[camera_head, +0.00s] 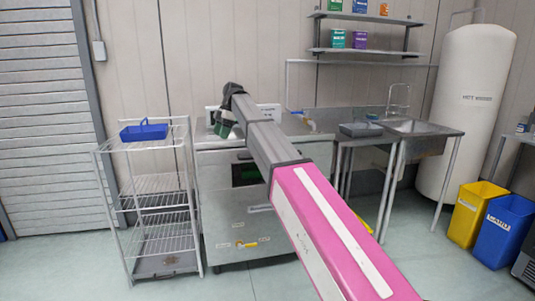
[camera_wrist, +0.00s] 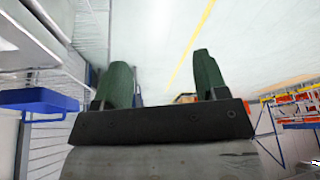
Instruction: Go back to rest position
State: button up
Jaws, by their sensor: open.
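My gripper (camera_head: 224,124) is at the end of my outstretched pink and grey arm in the head view, in front of or above the steel machine's left part; the exact gap cannot be told. In the wrist view its two green fingers (camera_wrist: 163,80) stand well apart with nothing held between them. The gripper is open and empty.
A wire rack (camera_head: 160,205) with a blue basket (camera_head: 144,131) stands left of the steel machine (camera_head: 240,215). A sink (camera_head: 415,127), a yellow bin (camera_head: 474,210) and a blue bin (camera_head: 503,230) are at right. Floor is clear in front.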

jog(key=s+d+f+m+t, duration=0.1)
jog(key=s+d+f+m, duration=0.25)
jog(key=d+f, duration=0.45)
jog(key=s+d+f+m+h, duration=0.15)
jog(key=d+f+m, duration=0.3)
jog(key=f, duration=0.45)
jog(key=s+d+f+m+t, duration=0.1)
jog(key=s+d+f+m, duration=0.2)
jog(key=d+f, duration=0.5)
jog(key=s+d+f+m+h, duration=0.2)
jog(key=s+d+f+m, duration=1)
jog(key=s+d+f, duration=0.5)
notch_tip(320, 180, down, 2)
jog(key=shift+s+d+f+m, duration=0.1)
jog(key=shift+s+d+m, duration=0.3)
jog(key=shift+s, duration=0.85)
